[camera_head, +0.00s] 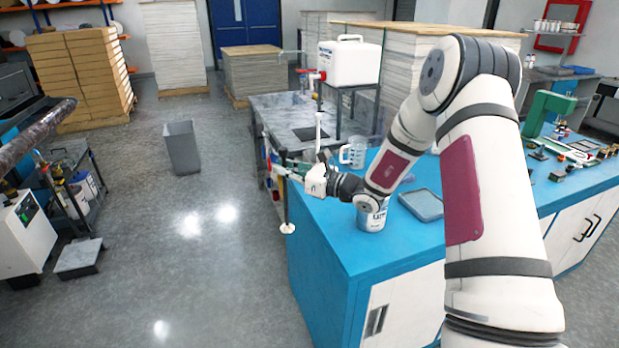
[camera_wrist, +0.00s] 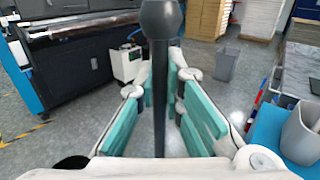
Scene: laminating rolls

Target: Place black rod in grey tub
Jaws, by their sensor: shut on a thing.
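My gripper (camera_head: 290,170) is shut on the black rod (camera_wrist: 160,100), out past the left edge of the blue counter. In the wrist view the rod stands upright between the teal finger pads, with a dark ball at its top. In the head view the rod (camera_head: 285,200) hangs roughly upright, with a pale disc at its lower end. The grey tub (camera_head: 182,148), a tall open bin, stands on the floor to the left of my gripper and apart from it. It also shows in the wrist view (camera_wrist: 226,65), to the right of the rod.
A grey-topped bench (camera_head: 280,105) stands behind. A cart (camera_head: 75,185) and machine are at left. Floor between them is open.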

